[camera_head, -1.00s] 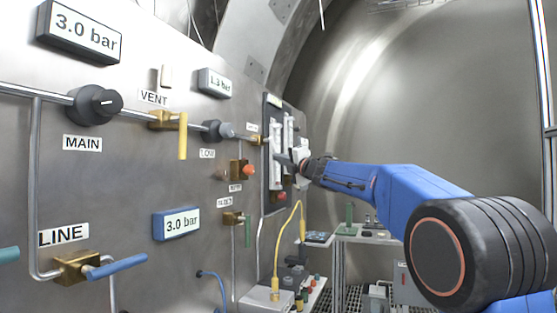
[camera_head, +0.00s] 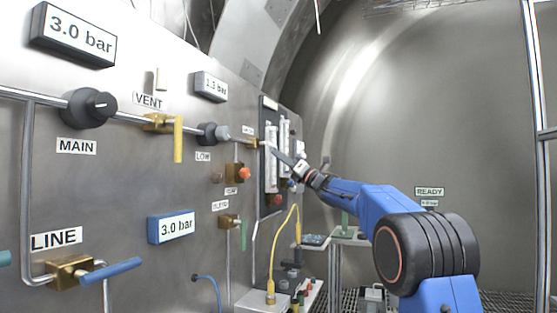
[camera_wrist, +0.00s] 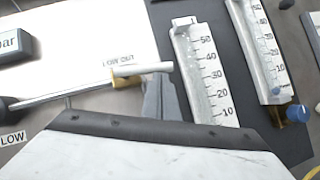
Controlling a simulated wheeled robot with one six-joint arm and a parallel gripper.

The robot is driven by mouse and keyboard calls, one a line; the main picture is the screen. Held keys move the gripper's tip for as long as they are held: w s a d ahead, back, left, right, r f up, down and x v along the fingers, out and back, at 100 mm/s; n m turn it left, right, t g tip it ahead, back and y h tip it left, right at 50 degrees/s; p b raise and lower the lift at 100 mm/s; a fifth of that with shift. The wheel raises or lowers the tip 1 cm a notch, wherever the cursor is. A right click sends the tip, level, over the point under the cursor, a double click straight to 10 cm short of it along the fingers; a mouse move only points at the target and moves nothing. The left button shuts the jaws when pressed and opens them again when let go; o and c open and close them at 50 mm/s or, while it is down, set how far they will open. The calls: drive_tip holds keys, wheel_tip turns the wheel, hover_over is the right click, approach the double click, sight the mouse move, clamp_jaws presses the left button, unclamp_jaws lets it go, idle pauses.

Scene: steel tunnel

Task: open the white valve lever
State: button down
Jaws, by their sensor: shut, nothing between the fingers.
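The white valve lever (camera_wrist: 143,69) sits on a small brass valve (camera_wrist: 126,80) under the LOW OUT label in the wrist view. It lies roughly in line with the pipe, its free end to the right. In the head view the brass valve (camera_head: 253,143) shows small, left of my gripper (camera_head: 277,153). My gripper is shut and empty. In the wrist view its grey fingers (camera_wrist: 160,84) reach up to just below the lever's right half, very close to it. I cannot tell whether they touch.
A dark panel with two flow tubes (camera_wrist: 205,75) stands right beside the lever; a blue knob (camera_wrist: 298,113) is below the right tube. A steel pipe (camera_wrist: 68,97) runs left from the valve. A yellow hose (camera_head: 272,255) hangs below. Open room lies right of my arm.

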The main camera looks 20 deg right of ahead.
drive_tip(key=shift+w+d+r+n+g+y, duration=0.1)
drive_tip(key=shift+w+r+n+g+y, duration=0.15)
drive_tip(key=shift+n+y, duration=0.4)
drive_tip(key=shift+d+r+n+g+y, duration=0.15)
drive_tip(key=shift+n+g+y, duration=0.15)
drive_tip(key=shift+n, duration=0.65)
drive_tip(key=shift+a+r+g, duration=0.1)
drive_tip(key=shift+g, duration=0.15)
